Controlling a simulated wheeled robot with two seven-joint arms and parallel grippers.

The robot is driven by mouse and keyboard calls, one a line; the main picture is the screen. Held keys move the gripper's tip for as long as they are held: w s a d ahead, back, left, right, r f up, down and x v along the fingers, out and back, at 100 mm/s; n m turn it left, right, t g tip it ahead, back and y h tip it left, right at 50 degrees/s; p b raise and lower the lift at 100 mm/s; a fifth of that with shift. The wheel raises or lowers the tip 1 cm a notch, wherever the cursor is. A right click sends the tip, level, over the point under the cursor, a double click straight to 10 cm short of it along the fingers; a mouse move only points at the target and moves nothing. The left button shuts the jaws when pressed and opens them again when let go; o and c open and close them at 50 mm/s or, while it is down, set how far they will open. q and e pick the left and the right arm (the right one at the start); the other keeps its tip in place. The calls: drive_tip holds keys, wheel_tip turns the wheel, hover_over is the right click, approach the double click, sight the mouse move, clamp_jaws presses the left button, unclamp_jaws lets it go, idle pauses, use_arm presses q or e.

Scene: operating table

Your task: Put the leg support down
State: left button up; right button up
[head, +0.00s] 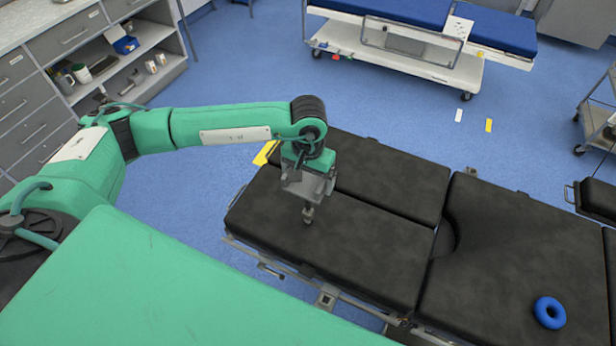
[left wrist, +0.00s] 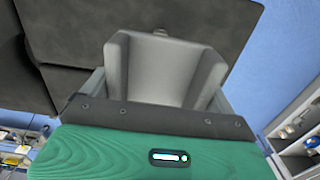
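The black operating table has two padded leg sections side by side at its left end. The near leg section (head: 340,250) looks flat, roughly level with the far leg section (head: 390,180). My left gripper (head: 308,214) points down over the near leg section, its narrow tip at or just above the pad. I cannot tell whether it touches. Nothing shows held in it, and the gap between its fingers cannot be made out. In the left wrist view, a dark pad (left wrist: 85,35) lies behind the grey gripper body. My right gripper is out of view.
A blue ring (head: 550,313) lies on the black seat section (head: 510,260). A metal rail with a clamp (head: 327,298) runs along the table's near side. A blue-topped trolley (head: 400,45) stands at the back, and drawers (head: 40,100) stand at left. Blue floor between them is mostly clear.

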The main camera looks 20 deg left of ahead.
use_arm(q)
drive_tip(key=shift+o, duration=0.8)
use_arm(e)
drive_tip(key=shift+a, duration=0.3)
use_arm(q)
drive_tip(key=shift+r+p, duration=0.35)
drive_tip(key=shift+p, duration=0.05)
drive_tip(key=shift+r+p, duration=0.65)
drive_tip(key=shift+p, duration=0.3)
drive_tip(key=shift+r+b, duration=0.5)
drive_tip(key=shift+b, duration=0.65)
wheel_tip(320, 180, up, 10)
drive_tip(key=b, duration=0.3)
drive_tip(key=shift+r, duration=0.15)
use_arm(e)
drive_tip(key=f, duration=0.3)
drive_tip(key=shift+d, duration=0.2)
use_arm(q)
drive_tip(key=shift+s, duration=0.1)
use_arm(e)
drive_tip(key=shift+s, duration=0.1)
